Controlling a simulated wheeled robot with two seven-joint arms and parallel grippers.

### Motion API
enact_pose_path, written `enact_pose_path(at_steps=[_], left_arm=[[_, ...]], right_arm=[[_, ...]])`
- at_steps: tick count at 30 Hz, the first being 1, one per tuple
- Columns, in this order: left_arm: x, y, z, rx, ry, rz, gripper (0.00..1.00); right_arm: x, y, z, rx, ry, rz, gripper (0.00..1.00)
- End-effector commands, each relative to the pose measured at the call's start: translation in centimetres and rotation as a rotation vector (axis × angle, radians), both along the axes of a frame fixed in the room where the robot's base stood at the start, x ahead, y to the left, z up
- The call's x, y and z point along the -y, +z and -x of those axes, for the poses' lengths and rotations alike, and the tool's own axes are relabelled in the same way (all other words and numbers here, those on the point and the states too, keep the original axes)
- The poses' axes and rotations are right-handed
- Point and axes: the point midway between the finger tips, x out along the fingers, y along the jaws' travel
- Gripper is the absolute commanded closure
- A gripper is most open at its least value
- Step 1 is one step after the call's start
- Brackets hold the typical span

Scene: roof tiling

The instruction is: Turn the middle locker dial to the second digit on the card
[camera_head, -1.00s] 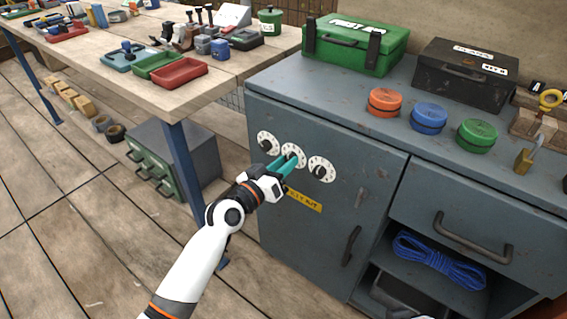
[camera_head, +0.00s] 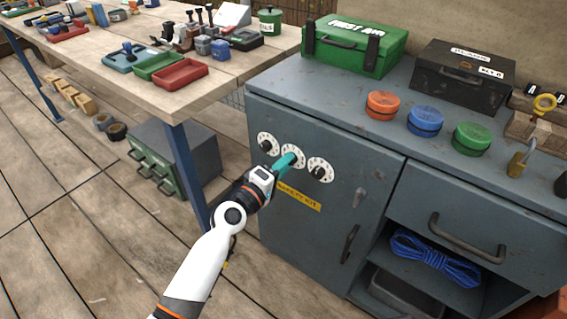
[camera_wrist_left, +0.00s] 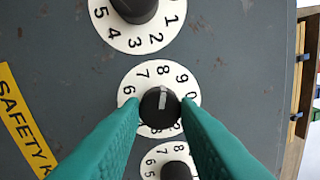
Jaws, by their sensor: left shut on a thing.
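The middle dial (camera_head: 289,151) is a white disc with a black knob, between two like dials on the grey cabinet's door. My left gripper (camera_wrist_left: 161,104) has its teal fingers shut on the middle knob (camera_wrist_left: 158,103). In the left wrist view the knob's white mark points up, close to the 8. The fingers hide the lower digits of this dial. The left dial (camera_head: 267,144) and right dial (camera_head: 320,170) stand free of the gripper. I see no card with readable digits. My right gripper is out of view.
A yellow safety kit label (camera_head: 299,197) lies below the dials. The door handle (camera_head: 349,243) stands out at lower right. The cabinet top holds a green first aid box (camera_head: 356,45), a dark box (camera_head: 466,75) and coloured round tins. A wooden table (camera_head: 120,80) stands left.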

Motion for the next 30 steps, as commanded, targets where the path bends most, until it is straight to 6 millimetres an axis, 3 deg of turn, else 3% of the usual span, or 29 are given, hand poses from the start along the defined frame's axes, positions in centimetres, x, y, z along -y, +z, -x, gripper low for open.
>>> enact_pose_path(at_steps=[8, 18, 30], left_arm=[[0.0, 0.1, 0.0, -0.155, 0.001, 0.211, 0.95], [0.0, 0.0, 0.0, -0.31, 0.002, 0.423, 0.95], [0.0, 0.0, 0.0, -0.393, 0.001, 0.538, 0.95]], right_arm=[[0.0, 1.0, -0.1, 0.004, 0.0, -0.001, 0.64], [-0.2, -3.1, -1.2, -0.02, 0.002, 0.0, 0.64], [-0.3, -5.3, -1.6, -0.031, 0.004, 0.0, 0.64]])
